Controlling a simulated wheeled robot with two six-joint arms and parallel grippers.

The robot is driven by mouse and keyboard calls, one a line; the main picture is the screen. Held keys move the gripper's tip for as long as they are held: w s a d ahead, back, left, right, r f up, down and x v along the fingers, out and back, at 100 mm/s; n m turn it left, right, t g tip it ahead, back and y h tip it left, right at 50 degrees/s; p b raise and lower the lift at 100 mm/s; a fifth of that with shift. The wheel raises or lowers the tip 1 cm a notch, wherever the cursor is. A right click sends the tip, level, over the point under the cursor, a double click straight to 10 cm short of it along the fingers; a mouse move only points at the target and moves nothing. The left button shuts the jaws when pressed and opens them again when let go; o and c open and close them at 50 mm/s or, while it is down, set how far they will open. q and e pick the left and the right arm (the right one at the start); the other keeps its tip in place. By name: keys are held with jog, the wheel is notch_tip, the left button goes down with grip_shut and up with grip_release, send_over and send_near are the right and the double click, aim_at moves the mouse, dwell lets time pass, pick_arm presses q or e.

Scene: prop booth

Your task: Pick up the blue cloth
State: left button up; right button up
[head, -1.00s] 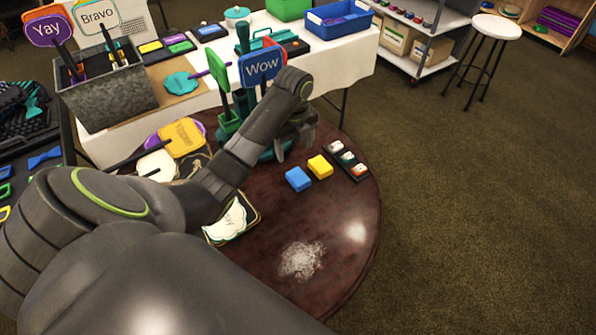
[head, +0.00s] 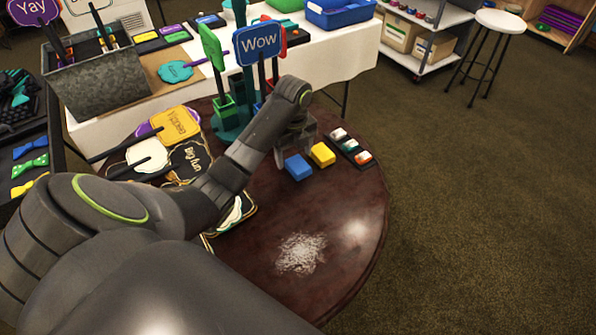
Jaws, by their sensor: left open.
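The blue cloth (head: 298,168) looks like a small folded block and lies flat on the round dark wooden table. My left gripper (head: 294,155) points down right at the cloth's far side. Its jaws are open, with one finger showing just left of the cloth. Part of the gripper is hidden behind my forearm, and I cannot tell whether it touches the cloth. My right gripper is not in view.
A yellow block (head: 322,154) sits close to the cloth's right, then a black tray (head: 351,147) with small items. A teal stand holds a "Wow" sign (head: 258,45) behind. A white powdery patch (head: 301,253) lies in front. The table's right side is clear.

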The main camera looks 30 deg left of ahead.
aim_at(294, 160)
pick_arm(q)
jog(key=shift+f, duration=0.7)
jog(key=c, duration=1.1)
jog(key=shift+o, duration=0.2)
jog(key=shift+r, duration=0.1)
jog(key=shift+r, duration=0.4)
notch_tip(294, 160, up, 9)
jog(key=p, duration=0.7)
